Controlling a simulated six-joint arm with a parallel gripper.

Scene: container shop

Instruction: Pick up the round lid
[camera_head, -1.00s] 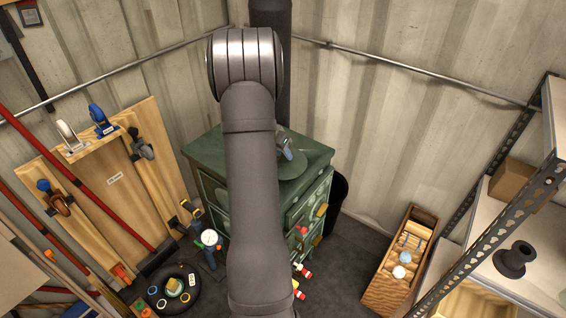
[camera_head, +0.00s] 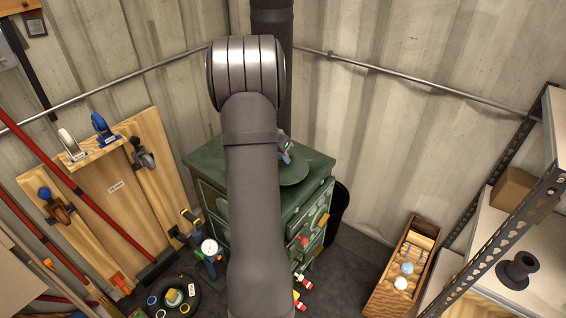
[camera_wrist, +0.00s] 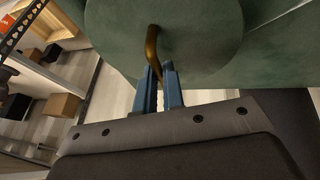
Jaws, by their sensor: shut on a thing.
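The round lid (camera_wrist: 205,35) is a green disc with a curved brass handle (camera_wrist: 152,48) in the wrist view. In the head view the lid (camera_head: 296,172) is at the top of the green cabinet (camera_head: 318,163), partly hidden behind my arm. My gripper (camera_wrist: 160,72) has its blue fingers closed on the brass handle. The gripper also shows small beside my arm in the head view (camera_head: 285,150). I cannot tell whether the lid touches the cabinet top.
A wooden crate (camera_head: 385,290) with bottles stands on the floor at the right, near a metal shelf (camera_head: 484,245). Wooden boards with tools (camera_head: 120,205) lean at the left. A black round tray (camera_head: 196,310) lies on the floor. A dark bin (camera_head: 338,205) is beside the cabinet.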

